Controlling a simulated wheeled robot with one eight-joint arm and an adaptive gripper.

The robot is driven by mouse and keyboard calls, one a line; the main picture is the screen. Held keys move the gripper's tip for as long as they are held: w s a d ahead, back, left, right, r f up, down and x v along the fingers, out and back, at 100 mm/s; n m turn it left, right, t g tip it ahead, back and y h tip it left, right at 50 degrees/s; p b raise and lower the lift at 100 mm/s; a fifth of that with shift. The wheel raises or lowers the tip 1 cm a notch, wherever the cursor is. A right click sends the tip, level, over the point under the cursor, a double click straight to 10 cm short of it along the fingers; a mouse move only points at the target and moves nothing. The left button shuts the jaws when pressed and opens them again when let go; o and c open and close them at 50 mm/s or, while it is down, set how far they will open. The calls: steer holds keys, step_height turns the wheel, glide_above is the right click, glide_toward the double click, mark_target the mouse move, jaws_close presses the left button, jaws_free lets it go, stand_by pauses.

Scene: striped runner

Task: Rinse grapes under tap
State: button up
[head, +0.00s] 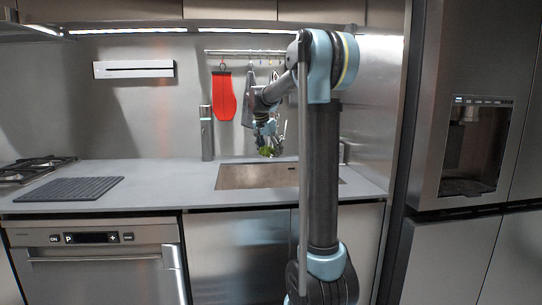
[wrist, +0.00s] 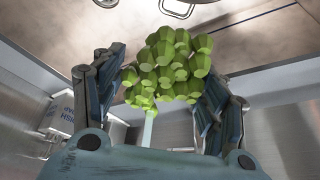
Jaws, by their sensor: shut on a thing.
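A bunch of green grapes (wrist: 168,65) fills the middle of the wrist view, between the two fingers of my gripper (wrist: 160,82). My gripper is shut on the bunch. In the head view my gripper (head: 266,133) hangs above the sink (head: 240,180), and the grapes (head: 266,151) show as a small green patch just below it. They are held over the sink's back part, clear of its bottom. A pale narrow strip shows under the grapes in the wrist view; I cannot tell what it is. The tap cannot be made out clearly; my arm hides part of the sink area.
A grey cylinder (head: 207,133) stands on the counter (head: 160,180) left of the sink. A red mitt (head: 223,96) hangs from the wall rail. A dark ribbed mat (head: 70,189) lies farther left, by the hob (head: 35,167). The counter between mat and sink is clear.

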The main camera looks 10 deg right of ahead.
mark_target(274, 153)
steer(key=shift+d, duration=0.2)
steer(key=shift+d, duration=0.4)
steer(key=shift+a, duration=0.15)
steer(key=shift+a, duration=0.45)
steer(key=shift+s, duration=0.1)
steer(key=shift+s+d, duration=0.15)
steer(key=shift+s, duration=3.75)
